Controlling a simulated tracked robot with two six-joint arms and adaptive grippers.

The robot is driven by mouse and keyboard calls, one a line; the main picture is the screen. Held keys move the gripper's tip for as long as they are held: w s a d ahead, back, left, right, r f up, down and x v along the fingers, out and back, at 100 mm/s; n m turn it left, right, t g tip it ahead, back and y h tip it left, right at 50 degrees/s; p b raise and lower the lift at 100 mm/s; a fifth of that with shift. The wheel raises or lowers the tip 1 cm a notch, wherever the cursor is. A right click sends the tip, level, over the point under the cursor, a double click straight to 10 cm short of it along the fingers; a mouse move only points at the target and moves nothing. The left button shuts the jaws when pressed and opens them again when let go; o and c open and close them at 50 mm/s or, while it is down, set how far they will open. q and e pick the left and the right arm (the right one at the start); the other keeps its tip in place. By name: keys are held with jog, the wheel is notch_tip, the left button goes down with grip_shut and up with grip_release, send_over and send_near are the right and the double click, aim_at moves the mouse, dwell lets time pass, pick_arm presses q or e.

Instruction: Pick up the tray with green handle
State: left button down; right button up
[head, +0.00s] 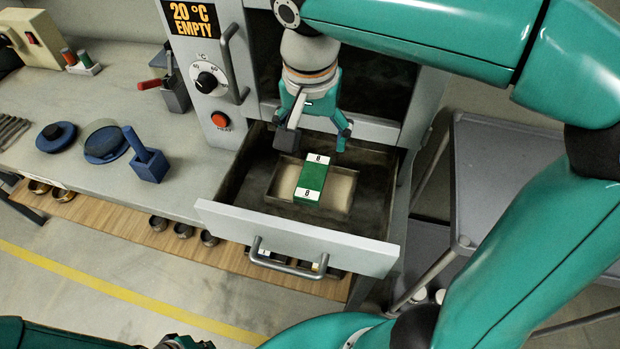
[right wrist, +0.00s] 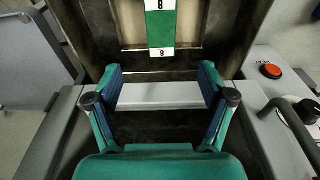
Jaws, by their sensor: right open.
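The tray (head: 341,190) lies in the pulled-out drawer (head: 297,235), a shallow tray with a pale inside. Its green handle (head: 311,183) is a block across the middle with a white "8" label at each end. In the right wrist view the green handle (right wrist: 160,30) is at the top centre, beyond the fingertips. My right gripper (head: 317,134) is open and empty, above the back part of the drawer and apart from the handle. It also shows in the right wrist view (right wrist: 160,82). My left gripper (head: 186,342) shows only partly at the bottom edge; its jaws are unclear.
The cabinet has a "20 °C EMPTY" sign (head: 191,18), a dial (head: 207,82) and a red button (head: 221,120). The bench at left holds blue tools (head: 149,160). A grey cart (head: 495,175) stands at right.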

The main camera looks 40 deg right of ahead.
aim_at(312, 175)
jog(key=f, duration=0.5)
jog(key=w+f, duration=0.1)
jog(key=f, duration=0.2)
jog(key=shift+d+f+b, duration=0.25)
jog(key=shift+d+b, duration=0.05)
jog(key=shift+d, duration=0.1)
jog(key=shift+f, duration=2.65)
jog(key=shift+w, duration=0.1)
jog(key=c, duration=1.5)
jog(key=shift+r, duration=0.15)
notch_tip(312, 175, up, 11)
jog(key=p, duration=0.1)
jog(key=s+a+b, duration=0.2)
jog(key=s+a, duration=0.9)
jog(key=a, duration=0.2)
jog(key=shift+s+a+r, duration=0.35)
jog(key=shift+s, duration=0.05)
